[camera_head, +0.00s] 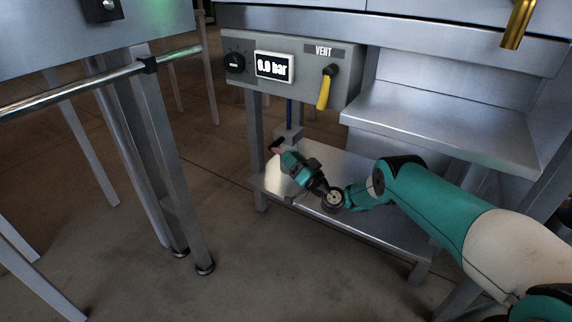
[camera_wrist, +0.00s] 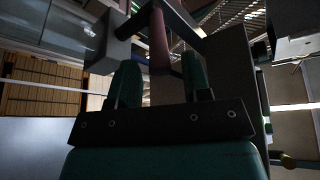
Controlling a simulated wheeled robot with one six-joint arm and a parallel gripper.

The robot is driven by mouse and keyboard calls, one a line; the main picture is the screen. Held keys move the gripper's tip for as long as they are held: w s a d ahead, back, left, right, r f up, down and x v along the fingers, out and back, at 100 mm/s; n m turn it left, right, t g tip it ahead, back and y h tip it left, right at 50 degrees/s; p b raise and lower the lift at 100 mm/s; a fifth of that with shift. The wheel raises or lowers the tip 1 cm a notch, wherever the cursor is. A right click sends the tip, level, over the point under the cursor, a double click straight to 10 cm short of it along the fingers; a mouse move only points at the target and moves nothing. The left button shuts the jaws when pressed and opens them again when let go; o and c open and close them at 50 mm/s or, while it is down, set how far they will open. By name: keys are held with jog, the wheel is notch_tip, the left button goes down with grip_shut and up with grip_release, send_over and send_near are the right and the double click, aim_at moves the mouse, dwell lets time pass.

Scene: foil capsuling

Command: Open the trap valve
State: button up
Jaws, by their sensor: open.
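The trap valve (camera_head: 291,133) appears as a small grey block under a blue pipe, below the control panel. A short dull-red handle (camera_head: 276,149) with a dark end sticks out at its left. In the wrist view the reddish handle (camera_wrist: 158,45) shows as a bar at the height of the fingertips, between the two green fingers. My gripper (camera_head: 283,155) is at the handle in the head view, and its fingers (camera_wrist: 160,70) stand apart on either side of the bar. I cannot tell whether either finger touches it.
The panel above has a black knob (camera_head: 234,63), a display (camera_head: 274,67) reading 0.0 bar and a yellow VENT lever (camera_head: 323,92) hanging down. A low metal shelf (camera_head: 398,233) lies beneath my forearm. Another metal shelf (camera_head: 440,120) is at right. Open floor (camera_head: 110,250) lies at left.

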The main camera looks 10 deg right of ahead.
aim_at(281, 151)
jog(key=shift+w+a+b, duration=0.25)
jog(key=shift+w+b, duration=0.25)
jog(key=shift+b, duration=0.75)
jog(key=shift+w+a+b, duration=0.25)
jog(key=shift+w+b, duration=0.2)
jog(key=shift+b, duration=0.75)
jog(key=shift+w+a+r+b, duration=0.25)
jog(key=shift+r+b, duration=0.2)
jog(key=shift+b, duration=0.35)
jog(key=shift+r, duration=0.1)
grip_shut()
